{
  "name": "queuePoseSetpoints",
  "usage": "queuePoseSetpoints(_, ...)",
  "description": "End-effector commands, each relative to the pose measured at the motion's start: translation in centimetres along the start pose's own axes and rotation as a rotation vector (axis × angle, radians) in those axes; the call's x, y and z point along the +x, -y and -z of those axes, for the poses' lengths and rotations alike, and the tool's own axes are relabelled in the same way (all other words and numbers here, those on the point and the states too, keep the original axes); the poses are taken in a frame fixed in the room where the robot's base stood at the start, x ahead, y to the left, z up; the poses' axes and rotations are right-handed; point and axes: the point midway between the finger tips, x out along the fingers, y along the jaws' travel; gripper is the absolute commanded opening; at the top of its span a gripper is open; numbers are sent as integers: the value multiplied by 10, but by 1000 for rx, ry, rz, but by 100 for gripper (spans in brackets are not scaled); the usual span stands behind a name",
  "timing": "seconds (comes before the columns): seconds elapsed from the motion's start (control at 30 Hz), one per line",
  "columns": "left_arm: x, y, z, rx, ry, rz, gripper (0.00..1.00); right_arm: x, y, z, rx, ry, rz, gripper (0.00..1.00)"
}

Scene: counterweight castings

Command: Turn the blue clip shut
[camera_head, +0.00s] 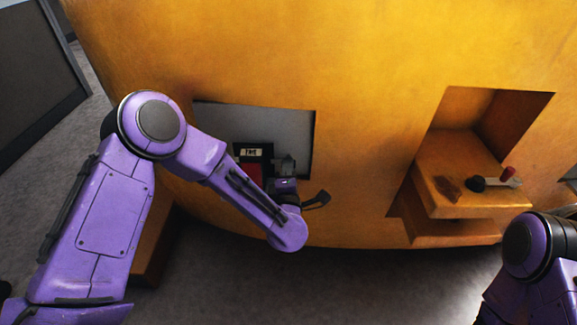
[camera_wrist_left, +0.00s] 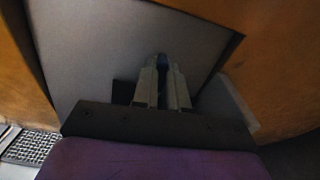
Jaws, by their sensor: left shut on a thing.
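My left gripper (camera_head: 285,166) reaches into the recess with a grey back panel in the yellow casting. In the left wrist view its two grey fingers (camera_wrist_left: 162,82) are close together, pointing at the grey panel. They are shut on a small dark bluish piece, the blue clip (camera_wrist_left: 162,62), which shows only between the fingertips. The fingers hide most of the clip, and I cannot tell its turn angle. In the head view the clip is not clear. My right gripper is out of view; only part of my right arm shows at lower right.
A black and red box with a white label (camera_head: 252,153) sits in the recess beside my left gripper. At right, a yellow ledge (camera_head: 455,205) carries a lever with a black knob and red grip (camera_head: 497,182). Yellow walls edge the recess closely. A dark panel stands at far left.

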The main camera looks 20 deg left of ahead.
Motion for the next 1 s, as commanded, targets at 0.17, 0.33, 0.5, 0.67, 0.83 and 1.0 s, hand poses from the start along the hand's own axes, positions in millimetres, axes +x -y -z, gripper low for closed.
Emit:
queuePoseSetpoints(0.17,0,-1,-1,74,1,0,0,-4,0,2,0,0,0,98)
queuePoseSetpoints(0.33,0,0,-1,109,2,0,0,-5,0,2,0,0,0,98)
queuePoseSetpoints(0.5,0,0,0,122,2,1,0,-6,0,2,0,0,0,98)
queuePoseSetpoints(0.67,0,1,0,123,2,1,0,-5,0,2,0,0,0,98)
queuePoseSetpoints(0.83,0,1,0,123,2,1,16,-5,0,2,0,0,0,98)
queuePoseSetpoints(1.0,0,1,0,122,2,1,38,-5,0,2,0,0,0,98)
